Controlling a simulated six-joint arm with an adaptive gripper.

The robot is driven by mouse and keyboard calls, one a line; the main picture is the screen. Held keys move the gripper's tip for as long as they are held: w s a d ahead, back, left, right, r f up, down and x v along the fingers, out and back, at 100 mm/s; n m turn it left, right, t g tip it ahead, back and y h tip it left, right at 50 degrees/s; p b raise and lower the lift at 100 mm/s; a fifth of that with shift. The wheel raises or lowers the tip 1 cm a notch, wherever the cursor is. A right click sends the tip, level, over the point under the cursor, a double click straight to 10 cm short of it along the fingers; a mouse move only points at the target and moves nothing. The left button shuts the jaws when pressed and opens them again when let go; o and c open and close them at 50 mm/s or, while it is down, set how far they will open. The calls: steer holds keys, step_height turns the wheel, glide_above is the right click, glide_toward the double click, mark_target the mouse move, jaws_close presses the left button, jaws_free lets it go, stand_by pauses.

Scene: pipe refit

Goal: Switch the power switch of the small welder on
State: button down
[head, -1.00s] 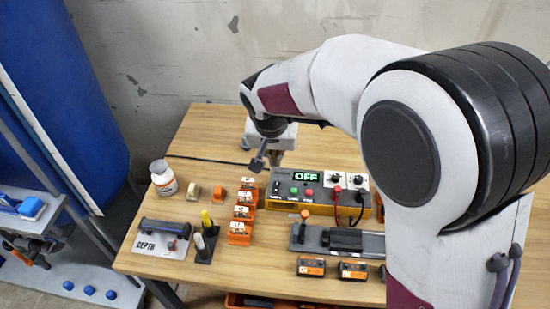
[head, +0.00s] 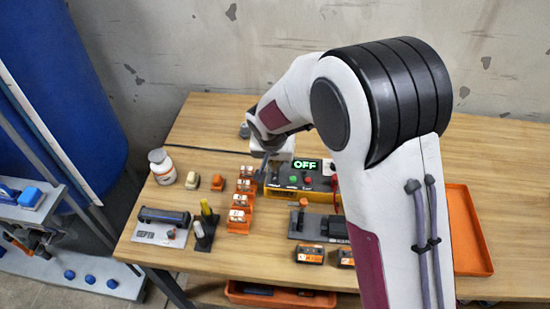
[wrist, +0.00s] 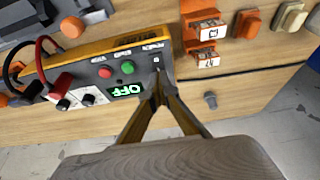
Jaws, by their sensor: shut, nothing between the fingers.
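The small welder (head: 294,188) is a yellow and dark box on the wooden table, with a green display reading OFF, a green and a red button, and knobs. It also shows in the wrist view (wrist: 120,90). Its power switch (wrist: 156,60) is at the end of the panel, right by my fingertips in the wrist view. My gripper (wrist: 158,80) is shut and empty, its tips over or at the switch. I cannot tell whether they touch it. In the head view my gripper (head: 266,165) is at the welder's left end, and the arm hides part of the welder.
Several orange clamps (head: 240,200) stand in a row just left of the welder. A white bottle (head: 162,167), a depth gauge stand (head: 160,228) and a pen holder (head: 204,232) are further left. An orange tray (head: 468,232) lies at the right. Red and black leads (wrist: 42,58) plug into the welder.

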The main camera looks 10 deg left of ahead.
steer(key=shift+f, duration=0.55)
steer(key=shift+w, duration=0.15)
